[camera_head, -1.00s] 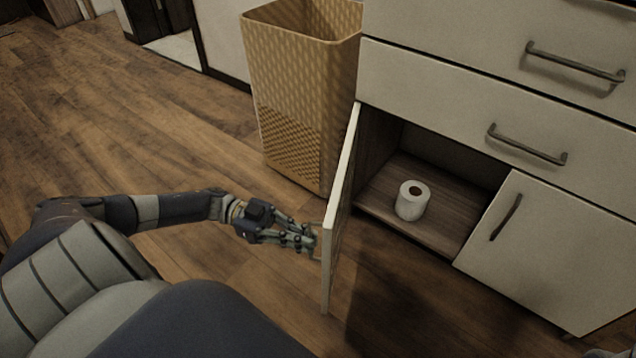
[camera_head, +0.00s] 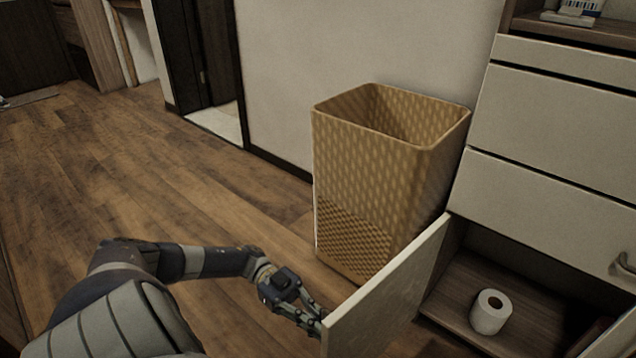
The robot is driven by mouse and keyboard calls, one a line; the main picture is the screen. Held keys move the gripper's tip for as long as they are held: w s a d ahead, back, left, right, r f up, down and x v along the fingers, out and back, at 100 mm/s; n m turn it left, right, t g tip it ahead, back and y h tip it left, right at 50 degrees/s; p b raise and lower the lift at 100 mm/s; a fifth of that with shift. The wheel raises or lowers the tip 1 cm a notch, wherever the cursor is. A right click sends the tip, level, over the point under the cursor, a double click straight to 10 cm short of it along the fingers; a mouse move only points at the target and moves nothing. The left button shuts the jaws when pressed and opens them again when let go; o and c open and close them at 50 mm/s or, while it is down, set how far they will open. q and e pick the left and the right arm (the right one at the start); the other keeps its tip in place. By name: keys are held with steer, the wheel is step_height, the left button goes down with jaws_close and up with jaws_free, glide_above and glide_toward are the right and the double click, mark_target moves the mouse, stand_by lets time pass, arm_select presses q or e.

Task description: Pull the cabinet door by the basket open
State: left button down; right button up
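The cabinet door (camera_head: 385,302) stands wide open, swung out from the lower left compartment in front of the basket. The tan woven basket (camera_head: 365,185) stands upright against the wall, left of the cabinet (camera_head: 545,195). My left gripper (camera_head: 312,322) is at the free edge of the door, on its outer side. Its fingertips are partly hidden by the door edge, so I cannot tell whether they grip anything. My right gripper is out of view.
A toilet paper roll (camera_head: 491,312) stands inside the open compartment. Closed drawers are above it, one with a metal handle (camera_head: 625,264). The wooden floor (camera_head: 150,180) to the left is clear. A doorway is at the back.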

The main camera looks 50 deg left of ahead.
arm_select(q)
steer(key=shift+w+a+r, duration=0.1)
steer(key=shift+w, duration=0.25)
steer(key=c, duration=1.7)
jaws_free()
steer(key=shift+s+a, duration=0.15)
steer(key=shift+a, duration=3.55)
